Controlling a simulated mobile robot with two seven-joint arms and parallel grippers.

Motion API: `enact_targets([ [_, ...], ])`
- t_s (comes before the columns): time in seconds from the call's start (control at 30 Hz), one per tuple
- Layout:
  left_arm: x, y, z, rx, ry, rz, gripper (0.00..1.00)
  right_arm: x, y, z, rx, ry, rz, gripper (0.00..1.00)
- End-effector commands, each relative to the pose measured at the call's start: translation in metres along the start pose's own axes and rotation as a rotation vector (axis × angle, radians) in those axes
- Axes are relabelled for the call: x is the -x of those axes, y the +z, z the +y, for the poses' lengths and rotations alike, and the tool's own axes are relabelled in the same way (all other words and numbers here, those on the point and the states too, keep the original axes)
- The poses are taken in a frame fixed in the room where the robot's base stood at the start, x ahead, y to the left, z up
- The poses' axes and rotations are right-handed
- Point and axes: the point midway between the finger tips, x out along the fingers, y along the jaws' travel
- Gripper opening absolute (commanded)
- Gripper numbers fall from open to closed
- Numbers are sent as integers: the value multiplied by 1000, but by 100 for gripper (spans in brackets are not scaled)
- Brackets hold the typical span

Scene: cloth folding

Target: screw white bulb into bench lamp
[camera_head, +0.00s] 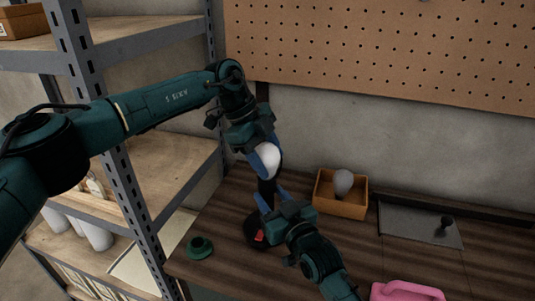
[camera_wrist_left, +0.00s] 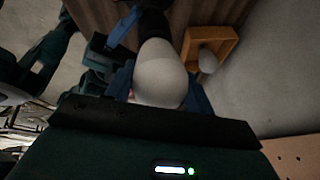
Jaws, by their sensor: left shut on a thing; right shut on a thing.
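The white bulb (camera_head: 267,160) is between the blue fingers of my left gripper (camera_head: 263,154), which is shut on it from above. In the left wrist view the bulb (camera_wrist_left: 160,78) fills the space between the fingers, with the dark lamp neck (camera_wrist_left: 152,24) right beyond it. The black bench lamp (camera_head: 267,188) stands on the bench, with a round base (camera_head: 251,236) and a red part on it. My right gripper (camera_head: 270,199) is shut on the lamp's stem. The bulb meets the lamp's top; its thread is hidden, so seating cannot be told.
An orange box (camera_head: 340,208) holding a greyish bulb (camera_head: 343,182) stands right of the lamp. A green round object (camera_head: 200,247) lies left of the base. A grey panel (camera_head: 405,225) and a pink object (camera_head: 405,291) are at right. Metal shelving (camera_head: 135,205) stands at left.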

Motion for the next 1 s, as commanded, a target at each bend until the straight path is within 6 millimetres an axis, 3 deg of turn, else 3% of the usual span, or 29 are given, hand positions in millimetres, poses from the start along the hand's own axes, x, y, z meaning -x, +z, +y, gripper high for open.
enact_targets([
  [0.5,1,1,-1,-460,194,91,31,0,1,0,2,0,-2,0],
  [0.93,2,0,0,-511,210,109,31,0,1,0,1,0,-2,0],
  [0.97,2,0,0,-511,210,109,56,0,1,0,1,0,-2,0],
  [1.0,2,0,0,-511,211,109,59,0,1,0,1,0,-2,0],
])
